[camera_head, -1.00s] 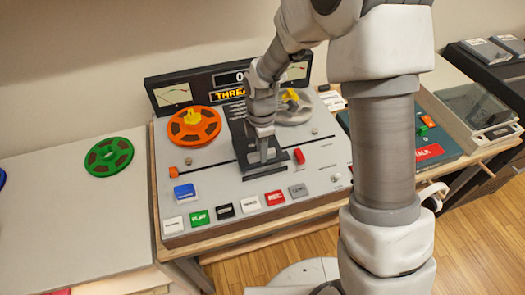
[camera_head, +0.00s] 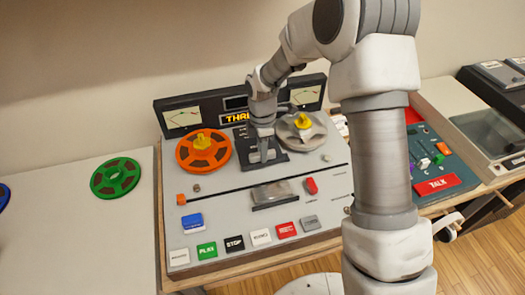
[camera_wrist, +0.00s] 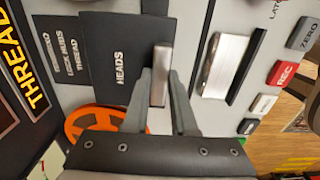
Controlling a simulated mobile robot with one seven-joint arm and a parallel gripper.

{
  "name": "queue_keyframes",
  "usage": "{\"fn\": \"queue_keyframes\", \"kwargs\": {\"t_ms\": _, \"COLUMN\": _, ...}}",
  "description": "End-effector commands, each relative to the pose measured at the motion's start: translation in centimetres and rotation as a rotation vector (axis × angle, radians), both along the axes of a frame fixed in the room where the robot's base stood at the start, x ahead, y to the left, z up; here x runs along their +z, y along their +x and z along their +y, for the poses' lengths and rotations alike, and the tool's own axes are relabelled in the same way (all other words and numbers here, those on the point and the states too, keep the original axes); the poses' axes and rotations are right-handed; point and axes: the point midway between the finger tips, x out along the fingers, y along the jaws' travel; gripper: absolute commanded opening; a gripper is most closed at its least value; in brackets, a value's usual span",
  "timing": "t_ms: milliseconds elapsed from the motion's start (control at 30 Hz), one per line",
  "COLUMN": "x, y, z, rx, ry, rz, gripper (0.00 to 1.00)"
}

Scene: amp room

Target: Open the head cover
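The head cover (camera_head: 289,166) is a dark plate lying between the orange and grey reels. In the wrist view its face (camera_wrist: 112,40) reads HEADS and carries a short metal handle (camera_wrist: 163,62). My gripper (camera_head: 262,158) is over the cover; in the wrist view its two fingers (camera_wrist: 162,88) flank the handle closely and look shut on it. A bare metal head block (camera_head: 273,193) with a dark front bar shows in front of the cover; it also shows in the wrist view (camera_wrist: 221,65). The cover's hinge side is hidden.
The orange reel (camera_head: 204,150) and grey reel (camera_head: 319,131) flank the cover. A row of buttons, including PLAY (camera_head: 207,251), lines the deck's front. A red knob (camera_head: 311,185) is right of the head block. A green reel (camera_head: 116,178) lies on the left table.

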Motion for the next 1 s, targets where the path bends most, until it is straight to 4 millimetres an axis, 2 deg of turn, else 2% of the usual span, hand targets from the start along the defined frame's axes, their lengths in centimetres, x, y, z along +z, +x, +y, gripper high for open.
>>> {"fn": "queue_keyframes", "kwargs": {"t_ms": 33, "x": 0.1, "y": 0.0, "z": 0.0, "rx": 0.000, "ry": 0.001, "rz": -0.002, "gripper": 0.32}}
{"fn": "queue_keyframes", "kwargs": {"t_ms": 167, "x": 0.1, "y": 0.0, "z": 0.0, "rx": 0.000, "ry": 0.000, "rz": -0.001, "gripper": 0.55}}
{"fn": "queue_keyframes", "kwargs": {"t_ms": 433, "x": 0.1, "y": 0.0, "z": 0.0, "rx": 0.000, "ry": 0.000, "rz": 0.000, "gripper": 0.55}}
{"fn": "queue_keyframes", "kwargs": {"t_ms": 567, "x": 0.8, "y": 0.0, "z": 0.0, "rx": -0.001, "ry": 0.001, "rz": -0.002, "gripper": 0.55}}
{"fn": "queue_keyframes", "kwargs": {"t_ms": 767, "x": 4.6, "y": 0.1, "z": 0.0, "rx": -0.001, "ry": 0.002, "rz": -0.006, "gripper": 0.55}}
{"fn": "queue_keyframes", "kwargs": {"t_ms": 1000, "x": 10.6, "y": 0.1, "z": 0.0, "rx": -0.001, "ry": 0.001, "rz": -0.006, "gripper": 0.55}}
